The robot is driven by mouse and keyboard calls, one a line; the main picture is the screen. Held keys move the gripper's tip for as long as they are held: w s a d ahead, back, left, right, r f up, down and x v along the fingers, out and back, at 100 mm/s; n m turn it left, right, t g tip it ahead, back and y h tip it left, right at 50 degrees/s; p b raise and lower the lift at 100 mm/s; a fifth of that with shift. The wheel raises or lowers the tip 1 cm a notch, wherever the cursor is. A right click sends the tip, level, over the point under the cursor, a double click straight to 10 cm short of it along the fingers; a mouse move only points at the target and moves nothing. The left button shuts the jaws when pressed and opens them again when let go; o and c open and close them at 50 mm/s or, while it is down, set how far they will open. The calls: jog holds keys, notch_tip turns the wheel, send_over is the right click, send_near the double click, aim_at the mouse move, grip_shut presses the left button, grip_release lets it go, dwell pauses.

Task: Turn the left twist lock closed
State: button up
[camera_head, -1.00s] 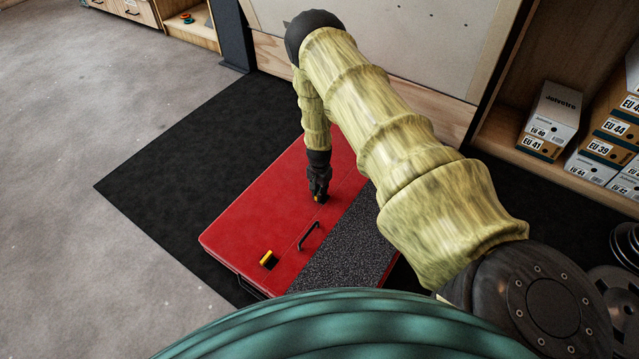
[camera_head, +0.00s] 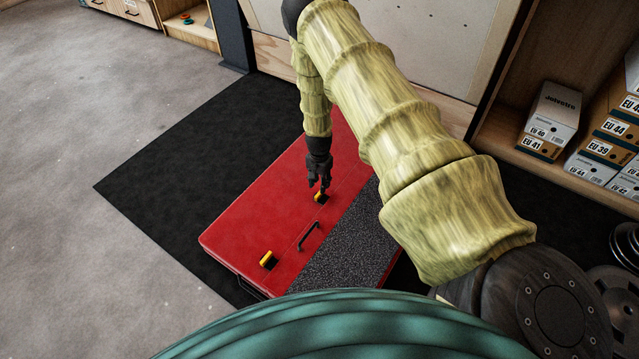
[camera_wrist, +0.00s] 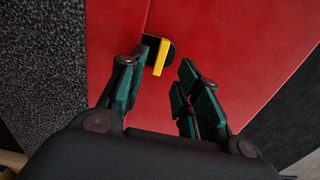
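The red case lid (camera_head: 245,225) lies on a black mat and has two twist locks, each with a yellow bar on a black base. The near lock (camera_head: 268,260) sits at the lower left in the head view, clear of my arm. The far lock (camera_head: 320,197) is just below my gripper (camera_head: 319,184). In the wrist view one twist lock (camera_wrist: 161,57) lies at the lid's seam, its yellow bar slightly slanted to that seam. My gripper (camera_wrist: 160,97) is open and empty there, its green-padded fingers apart, with the lock beyond the left finger's tip.
A black handle (camera_head: 309,237) stands up between the two locks. A grey speckled strip (camera_head: 345,245) runs along the lid's right. Shoe boxes (camera_head: 552,115) fill a shelf at the right. The floor at left (camera_head: 90,180) is clear.

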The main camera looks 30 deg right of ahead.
notch_tip(320, 180, up, 6)
dwell(0.4)
jog(key=shift+r, duration=0.1)
jog(key=shift+s, duration=0.15)
jog(key=s+a+f+n, duration=0.2)
jog(key=s+a, duration=0.1)
jog(key=s, duration=0.4)
jog(key=s+a+f+n+h, duration=0.1)
jog(key=s+a+f+n, duration=0.1)
jog(key=s, duration=0.6)
jog(key=s+a+f+n, duration=0.2)
jog(key=s+a+n, duration=0.1)
jog(key=s+a, duration=0.3)
jog(key=shift+s, duration=0.85)
jog(key=s+a+r+n+y, duration=0.1)
jog(key=s+a+r+n, duration=0.2)
jog(key=s, duration=0.5)
jog(key=s+a+r+n, duration=0.1)
jog(key=s+a+n, duration=0.2)
jog(key=s+a, duration=0.4)
notch_tip(320, 180, up, 31)
jog(key=s+p, duration=0.1)
jog(key=p, duration=2.9)
jog(key=shift+s+d+p, duration=0.2)
jog(key=shift+d+p, duration=0.05)
jog(key=shift+p, duration=0.05)
